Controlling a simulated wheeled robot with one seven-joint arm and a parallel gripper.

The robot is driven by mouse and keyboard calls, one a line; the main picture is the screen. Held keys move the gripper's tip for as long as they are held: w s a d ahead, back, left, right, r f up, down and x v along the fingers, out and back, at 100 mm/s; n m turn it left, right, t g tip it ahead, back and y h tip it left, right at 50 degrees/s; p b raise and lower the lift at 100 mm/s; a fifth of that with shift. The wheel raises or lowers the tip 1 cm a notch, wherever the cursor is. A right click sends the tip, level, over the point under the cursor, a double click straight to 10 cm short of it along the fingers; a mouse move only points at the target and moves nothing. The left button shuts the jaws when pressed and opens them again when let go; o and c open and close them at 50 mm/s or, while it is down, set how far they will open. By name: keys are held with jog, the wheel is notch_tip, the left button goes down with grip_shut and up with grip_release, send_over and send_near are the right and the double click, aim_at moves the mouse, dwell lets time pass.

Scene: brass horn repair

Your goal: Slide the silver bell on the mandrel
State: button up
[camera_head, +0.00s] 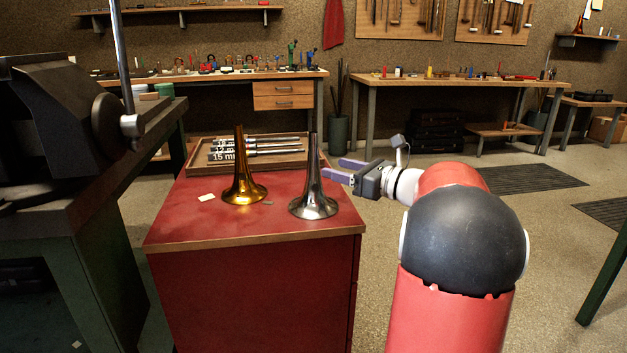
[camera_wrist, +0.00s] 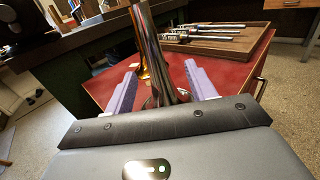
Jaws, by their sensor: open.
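The silver bell (camera_head: 314,199) stands upright, flare down, near the front right corner of the red cabinet top. The brass bell (camera_head: 243,183) stands the same way to its left. My gripper (camera_head: 344,169) is open just right of the silver bell's stem. In the wrist view the silver bell (camera_wrist: 160,55) rises between my two purple fingers (camera_wrist: 160,85), with its flare mostly hidden. The brass bell (camera_wrist: 143,60) shows partly behind it. Metal rods (camera_head: 249,147) lie in a labelled wooden tray behind the bells; I cannot tell whether one is the mandrel.
The red cabinet top (camera_head: 185,225) also holds a small pale card (camera_head: 206,197). A dark machine (camera_head: 75,115) with an upright metal rod (camera_head: 121,50) stands on the bench at left. Workbenches line the back wall. The floor to the right is open.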

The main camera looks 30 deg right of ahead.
aim_at(319, 164)
jog(key=x, duration=0.7)
jog(key=shift+a+p, duration=0.35)
jog(key=shift+a, duration=0.05)
jog(key=shift+c, duration=0.4)
jog(key=c, duration=1.1)
jog(key=shift+c, duration=0.2)
